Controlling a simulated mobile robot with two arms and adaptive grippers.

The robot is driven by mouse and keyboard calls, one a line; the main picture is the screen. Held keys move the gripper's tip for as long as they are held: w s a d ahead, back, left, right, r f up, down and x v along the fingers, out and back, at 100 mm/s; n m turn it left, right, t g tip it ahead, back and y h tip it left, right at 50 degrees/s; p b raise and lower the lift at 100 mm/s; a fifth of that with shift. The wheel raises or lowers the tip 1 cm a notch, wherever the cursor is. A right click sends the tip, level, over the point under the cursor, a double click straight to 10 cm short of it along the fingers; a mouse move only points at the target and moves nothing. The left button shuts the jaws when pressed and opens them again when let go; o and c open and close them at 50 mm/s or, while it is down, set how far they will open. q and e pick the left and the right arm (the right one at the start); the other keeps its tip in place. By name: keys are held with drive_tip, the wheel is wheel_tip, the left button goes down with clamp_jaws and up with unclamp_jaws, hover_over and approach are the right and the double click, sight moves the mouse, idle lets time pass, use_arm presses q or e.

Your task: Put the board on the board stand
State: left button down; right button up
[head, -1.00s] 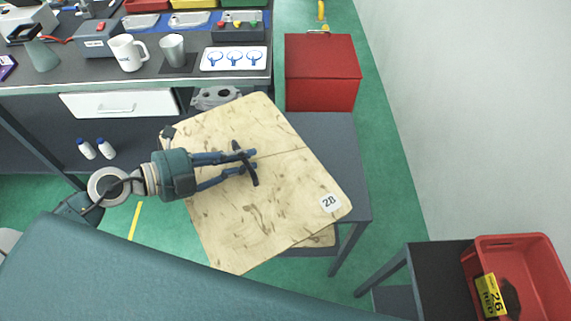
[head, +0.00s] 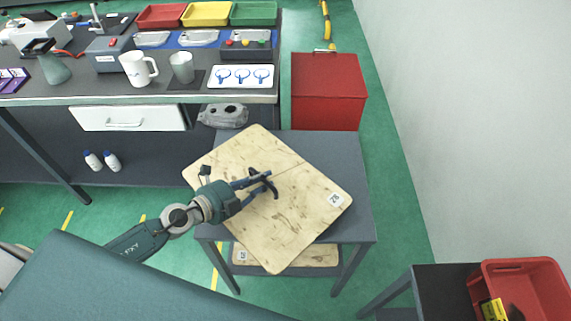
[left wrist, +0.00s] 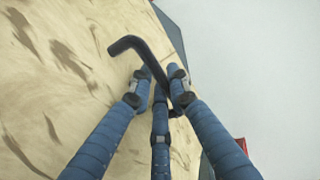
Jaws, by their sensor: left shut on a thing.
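The board (head: 290,225) is a light, stained wooden plate with a white label "28" and a black bar handle (head: 262,174). My left gripper (head: 262,182) is shut on this handle; the left wrist view shows its blue fingers (left wrist: 160,85) around the handle's bar, close over the wood. The board is turned at an angle above the board stand (head: 335,150), a grey table, and overhangs its left and front edges. I cannot tell whether the board touches the stand's top. My right gripper is not in view.
Another wooden board (head: 242,256) lies on the stand's lower shelf. A red box (head: 328,95) stands behind the stand. A bench (head: 190,95) with a mug and trays is behind on the left. A red crate (head: 535,275) sits at the front right.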

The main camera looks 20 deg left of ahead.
sight(284, 170)
use_arm(q)
drive_tip(key=w+d, duration=0.1)
drive_tip(key=w, duration=0.1)
drive_tip(key=w+d, duration=0.1)
drive_tip(key=w, duration=0.1)
drive_tip(key=w+d+p, duration=0.1)
drive_tip(key=w+d, duration=0.1)
drive_tip(key=w, duration=0.1)
drive_tip(key=shift+w+r, duration=0.1)
drive_tip(key=shift+r, duration=0.05)
drive_tip(key=shift+w+d, duration=0.15)
drive_tip(key=shift+w, duration=0.2)
wheel_tip(284, 170, down, 4)
drive_tip(key=b, duration=0.3)
drive_tip(key=shift+w+d+r, duration=0.1)
drive_tip(key=shift+w, duration=0.05)
drive_tip(key=shift+r, duration=0.15)
drive_tip(key=c, duration=2)
unclamp_jaws()
drive_tip(key=shift+f, duration=0.3)
drive_tip(key=shift+c, duration=0.2)
drive_tip(key=o, duration=0.4)
